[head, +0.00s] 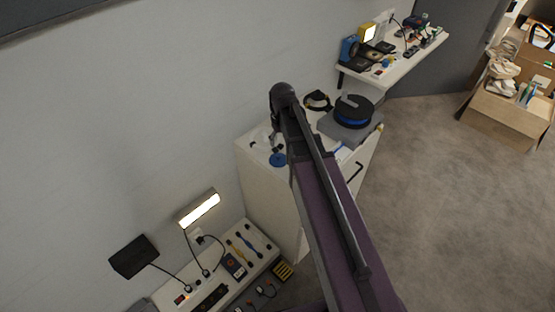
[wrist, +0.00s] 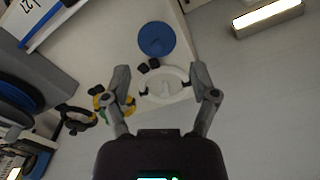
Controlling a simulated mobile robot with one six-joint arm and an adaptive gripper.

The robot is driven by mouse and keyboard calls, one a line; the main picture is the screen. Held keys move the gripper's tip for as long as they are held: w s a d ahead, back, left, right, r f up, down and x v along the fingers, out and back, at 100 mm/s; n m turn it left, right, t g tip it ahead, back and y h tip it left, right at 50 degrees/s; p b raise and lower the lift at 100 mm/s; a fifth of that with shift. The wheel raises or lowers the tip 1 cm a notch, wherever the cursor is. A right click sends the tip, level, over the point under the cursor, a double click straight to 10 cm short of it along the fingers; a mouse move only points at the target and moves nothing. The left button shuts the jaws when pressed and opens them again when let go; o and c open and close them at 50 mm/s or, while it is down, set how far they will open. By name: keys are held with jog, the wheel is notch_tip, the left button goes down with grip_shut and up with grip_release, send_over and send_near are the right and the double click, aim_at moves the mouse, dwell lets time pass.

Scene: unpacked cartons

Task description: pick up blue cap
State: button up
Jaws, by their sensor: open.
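The blue cap (wrist: 156,39) is a flat round disc lying on the white cabinet top, beyond my fingertips in the wrist view. In the head view the blue cap (head: 278,160) shows near the cabinet's front left edge, beside my arm. My gripper (wrist: 160,72) is open, its two fingers spread with nothing held between them. The cap is apart from both fingers. In the head view my arm hides part of the cabinet top.
A white ring-shaped item (wrist: 180,74) and small black pieces (wrist: 148,65) lie near the cap. A yellow-and-black item (wrist: 100,100) sits left of the fingers. On the cabinet (head: 262,190), a blue-and-black spool (head: 352,112) rests on a grey box. The wall is close behind.

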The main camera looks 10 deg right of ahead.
jog(key=shift+n, duration=0.4)
jog(key=w, duration=0.5)
jog(key=shift+w+a+r, duration=0.1)
jog(key=shift+w+r, duration=0.1)
jog(key=shift+w, duration=0.1)
jog(key=shift+f, duration=0.1)
jog(key=b, duration=0.8)
send_over(278, 155)
notch_tip(278, 155, down, 8)
jog(key=shift+w+a+f, duration=0.1)
jog(key=shift+w+f, duration=0.05)
jog(key=shift+f, duration=0.05)
jog(key=shift+f+b, duration=0.2)
jog(key=shift+b, duration=0.15)
notch_tip(278, 155, down, 5)
jog(key=b, duration=0.5)
jog(key=shift+r, duration=0.1)
jog(key=c, duration=1)
